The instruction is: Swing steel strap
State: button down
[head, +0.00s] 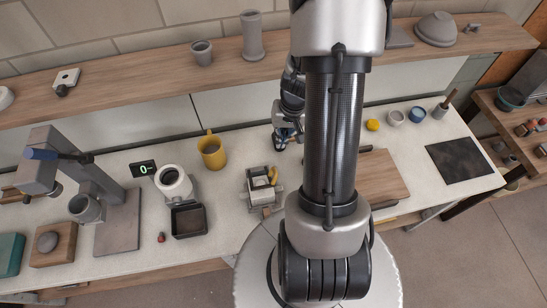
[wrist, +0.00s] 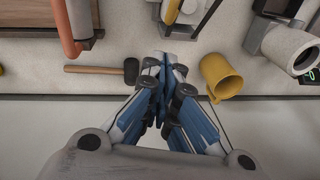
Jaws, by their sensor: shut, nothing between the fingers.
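A small grey metal fixture (head: 258,200) with a yellow part stands on the pale counter, left of my arm in the head view. Its near portion shows at the top edge of the wrist view (wrist: 183,14), cut off by the frame. A steel strap cannot be clearly told apart on it. My gripper (wrist: 165,66) is shut and empty, its blue-and-grey fingers together over the counter. In the head view my gripper (head: 283,138) is behind the fixture, apart from it, near the counter's back edge.
A yellow mug (wrist: 222,76) stands close to the right of my fingers in the wrist view. A mallet (wrist: 95,70) lies to their left. A white cylindrical device (head: 173,184) and black tray (head: 189,221) stand left of the fixture in the head view. A wooden board (head: 380,179) lies right.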

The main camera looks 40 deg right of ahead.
notch_tip(320, 180, down, 9)
jog(key=a+b, duration=0.2)
jog(key=b, duration=0.2)
jog(key=shift+s+a, duration=0.3)
jog(key=shift+w+b, duration=0.1)
jog(key=shift+b, duration=0.35)
